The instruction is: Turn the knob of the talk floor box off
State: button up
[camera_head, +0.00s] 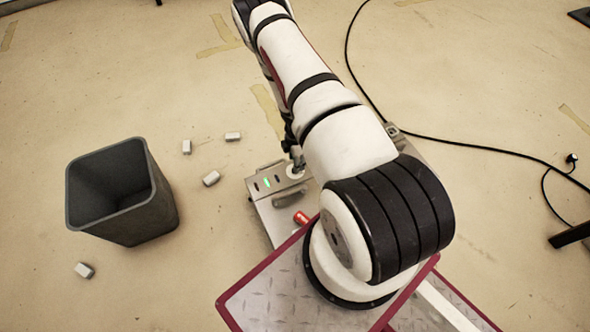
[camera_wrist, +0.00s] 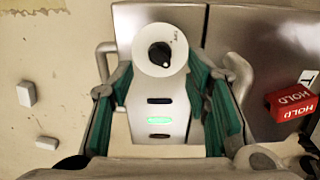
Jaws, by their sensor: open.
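The talk floor box (camera_head: 285,218) is a grey metal box on the floor, partly hidden by my arm in the head view. Its black knob (camera_wrist: 160,54) sits on a round white dial (camera_wrist: 148,36) with small lettering I cannot read fully. Below the dial in the wrist view are three slots, the middle one a lit green light (camera_wrist: 160,120). My gripper (camera_wrist: 160,82) is open and empty, its green-padded fingers on either side of the panel. The knob lies between and slightly beyond the fingertips; no contact is visible. In the head view my gripper (camera_head: 293,147) is above the dial.
A red HOLD block (camera_wrist: 292,102) sits on the box at the right. Metal handles (camera_wrist: 106,58) flank the dial. A grey bin (camera_head: 120,200) and several small pale blocks (camera_head: 211,178) are on the floor to the left. A black cable (camera_head: 470,147) runs at the right.

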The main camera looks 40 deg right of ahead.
jog(key=shift+f+b, duration=0.75)
jog(key=shift+f, duration=1.45)
grip_shut()
